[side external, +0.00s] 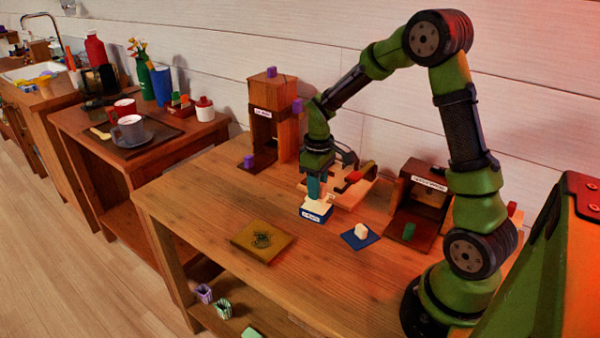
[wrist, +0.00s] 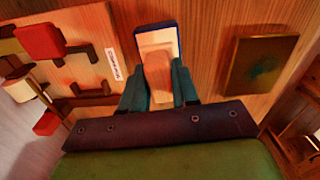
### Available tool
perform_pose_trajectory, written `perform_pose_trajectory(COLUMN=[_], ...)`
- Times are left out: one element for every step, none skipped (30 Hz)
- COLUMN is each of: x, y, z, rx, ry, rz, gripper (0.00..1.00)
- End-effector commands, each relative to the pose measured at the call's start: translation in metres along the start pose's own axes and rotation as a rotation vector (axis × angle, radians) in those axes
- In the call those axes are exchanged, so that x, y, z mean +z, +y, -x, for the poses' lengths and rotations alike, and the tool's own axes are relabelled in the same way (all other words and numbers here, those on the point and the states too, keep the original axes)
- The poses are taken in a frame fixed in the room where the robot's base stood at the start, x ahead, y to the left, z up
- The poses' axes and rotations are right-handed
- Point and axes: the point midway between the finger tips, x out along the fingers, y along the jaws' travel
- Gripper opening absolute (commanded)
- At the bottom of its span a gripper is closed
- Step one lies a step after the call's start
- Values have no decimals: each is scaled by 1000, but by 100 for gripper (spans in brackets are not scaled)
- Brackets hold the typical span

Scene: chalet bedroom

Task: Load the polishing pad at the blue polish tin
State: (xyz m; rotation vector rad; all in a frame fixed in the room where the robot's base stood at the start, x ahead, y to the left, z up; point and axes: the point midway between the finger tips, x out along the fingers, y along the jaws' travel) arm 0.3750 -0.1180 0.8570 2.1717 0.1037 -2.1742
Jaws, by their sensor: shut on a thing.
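The blue polish tin (side external: 317,216) stands on the bench with a white label on its front. In the wrist view the tin (wrist: 176,30) shows as a blue rim around a pale inside. My gripper (side external: 315,188) is upright above the tin, its teal fingers shut on a pale block, which I take to be the polishing pad (wrist: 157,72). The block is over the tin in both views. Whether its underside touches the polish is hidden.
A brown board (side external: 246,245) with a dark smudge lies left of the tin. A blue mat (side external: 353,242) with a white block (side external: 361,231) is at right. A wooden tower (side external: 263,125), a wooden rack (side external: 375,195) and an open box (side external: 430,172) stand behind. The bench's front is clear.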

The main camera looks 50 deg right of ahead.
Motion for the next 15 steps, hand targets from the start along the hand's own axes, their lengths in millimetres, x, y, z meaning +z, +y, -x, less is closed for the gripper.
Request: perform_pose_trajectory(x=[0, -1, 0, 0, -1, 0, 0, -1, -1, -1, -1, -1, -1, -1, -1], y=[0, 0, 0, 0, 0, 0, 0, 0, 0, 0, 0, 0, 0, 0, 0], z=[5, 8, 11, 13, 16, 19, 21, 24, 27, 30, 32, 35, 38, 40, 43], rx=[1, 2, 1, 1, 2, 2, 2, 2, 2, 2, 2, 2, 1, 1, 2], ry=[3, 3, 3, 3, 3, 2, 2, 3, 4, 3, 3, 3, 3, 3, 3], rz=[0, 0, -1, -1, 0, 0, 0, 1, 1, 0, 0, 0, -1, -1, 0], gripper=[5, 5, 5, 5, 5, 5, 5, 5, 5, 5, 5, 5, 5, 5, 5])
